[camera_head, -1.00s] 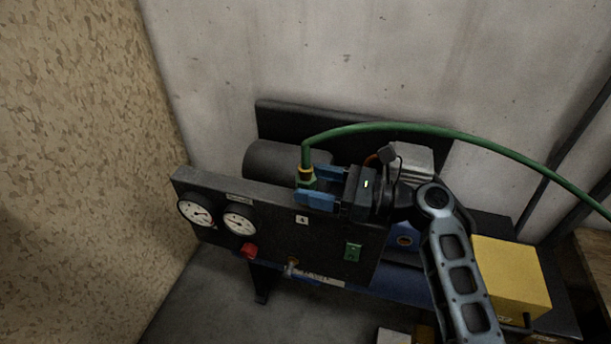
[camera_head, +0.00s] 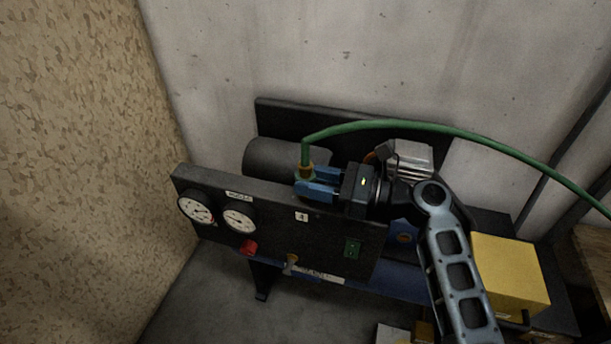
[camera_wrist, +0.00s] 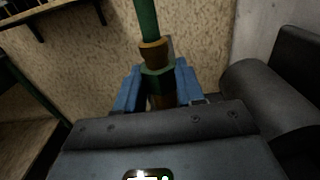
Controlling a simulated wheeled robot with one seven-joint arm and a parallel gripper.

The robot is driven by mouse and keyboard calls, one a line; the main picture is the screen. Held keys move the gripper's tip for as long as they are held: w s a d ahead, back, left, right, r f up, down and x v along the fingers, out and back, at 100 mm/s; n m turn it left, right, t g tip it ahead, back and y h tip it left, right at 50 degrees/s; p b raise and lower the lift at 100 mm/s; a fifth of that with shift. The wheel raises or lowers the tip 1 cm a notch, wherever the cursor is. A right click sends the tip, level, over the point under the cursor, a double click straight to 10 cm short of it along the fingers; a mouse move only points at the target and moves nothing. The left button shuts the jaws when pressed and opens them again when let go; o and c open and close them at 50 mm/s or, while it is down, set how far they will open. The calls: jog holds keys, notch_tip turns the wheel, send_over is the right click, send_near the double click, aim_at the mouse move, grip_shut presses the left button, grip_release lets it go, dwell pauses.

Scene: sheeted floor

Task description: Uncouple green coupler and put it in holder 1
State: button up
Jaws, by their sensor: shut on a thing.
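The green coupler (camera_head: 305,174) with its brass-coloured collar sits upright at the top edge of the black gauge panel (camera_head: 270,216), at the end of the green hose (camera_head: 400,126). My gripper (camera_head: 313,183) reaches it from the right, its blue fingers shut on the coupler's sides. In the wrist view, the coupler (camera_wrist: 157,78) stands between the two blue fingers (camera_wrist: 158,88), with the hose rising from it. Its lower end is hidden, so I cannot tell whether it is still joined below. I cannot make out holder 1.
The panel carries two gauges (camera_head: 239,220), a red knob (camera_head: 248,247), a brass valve (camera_head: 291,262) and a green switch (camera_head: 352,249). A black cylinder (camera_head: 275,160) lies behind it. A yellow box (camera_head: 510,275) stands right. The hose arcs over my arm. A dark rack (camera_wrist: 45,15) shows at upper left.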

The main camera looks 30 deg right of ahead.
aim_at(313, 176)
jog(key=o, duration=0.6)
jog(key=shift+a+r, duration=0.1)
jog(key=shift+c, duration=0.2)
jog(key=shift+w, duration=0.1)
grip_shut()
jog(key=shift+r+p, duration=2.5)
jog(key=shift+p, duration=0.45)
jog(key=shift+r+p, duration=1.95)
jog(key=shift+p, duration=0.4)
